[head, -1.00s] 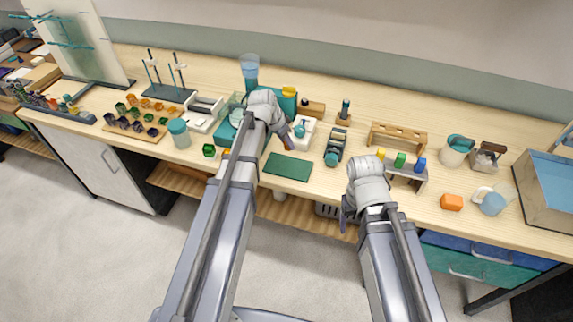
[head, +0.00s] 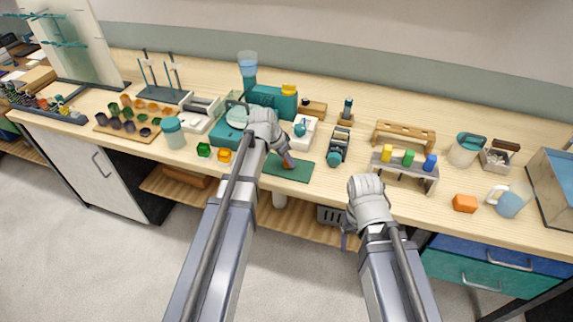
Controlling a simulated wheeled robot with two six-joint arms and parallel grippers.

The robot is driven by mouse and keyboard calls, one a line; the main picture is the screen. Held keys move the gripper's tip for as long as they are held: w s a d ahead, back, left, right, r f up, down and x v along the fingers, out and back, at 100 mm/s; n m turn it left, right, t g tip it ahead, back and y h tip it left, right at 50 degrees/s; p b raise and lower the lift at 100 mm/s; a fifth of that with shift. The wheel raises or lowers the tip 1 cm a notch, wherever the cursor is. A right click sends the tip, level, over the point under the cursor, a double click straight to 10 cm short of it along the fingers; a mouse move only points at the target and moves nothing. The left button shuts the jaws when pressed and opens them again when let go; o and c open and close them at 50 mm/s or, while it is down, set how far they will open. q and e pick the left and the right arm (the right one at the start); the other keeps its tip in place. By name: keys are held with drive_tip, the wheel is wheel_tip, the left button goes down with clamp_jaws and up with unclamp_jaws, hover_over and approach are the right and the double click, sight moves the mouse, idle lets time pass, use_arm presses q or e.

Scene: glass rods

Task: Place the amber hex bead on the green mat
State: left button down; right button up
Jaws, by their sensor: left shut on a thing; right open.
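My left gripper (head: 288,162) is over the green mat (head: 297,173), pointing down at its middle. It is shut on a small amber-brown thing whose shape is mostly hidden by the fingers; I cannot tell whether it touches the mat. An amber faceted piece (head: 224,155) stands on the bench left of my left arm, beside a green faceted piece (head: 203,150). My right gripper (head: 350,240) is open and empty in front of the bench edge.
A white device (head: 304,133) stands just behind the mat and a teal-and-grey device (head: 337,147) to its right. A grey rack (head: 405,172) with coloured blocks and an orange block (head: 464,203) are farther right. A wooden bead tray (head: 127,128) is at left.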

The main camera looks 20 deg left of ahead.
use_arm(q)
drive_tip(key=shift+f, duration=0.15)
drive_tip(key=c, duration=0.5)
unclamp_jaws()
drive_tip(key=shift+c, duration=0.2)
drive_tip(key=shift+s+r+p, duration=0.1)
drive_tip(key=shift+r+p, duration=0.5)
drive_tip(key=shift+r, duration=0.05)
drive_tip(key=p+v, duration=1)
drive_tip(key=v, duration=0.1)
drive_tip(key=s+d+f+n+g+y, duration=0.1)
drive_tip(key=s+d+n+g+y, duration=0.1)
drive_tip(key=s+d, duration=1.4)
drive_tip(key=s+g+y, duration=0.1)
drive_tip(key=s+g, duration=0.1)
drive_tip(key=s, duration=0.1)
drive_tip(key=shift+s+f+n+y, duration=0.3)
drive_tip(key=shift+s+y, duration=0.1)
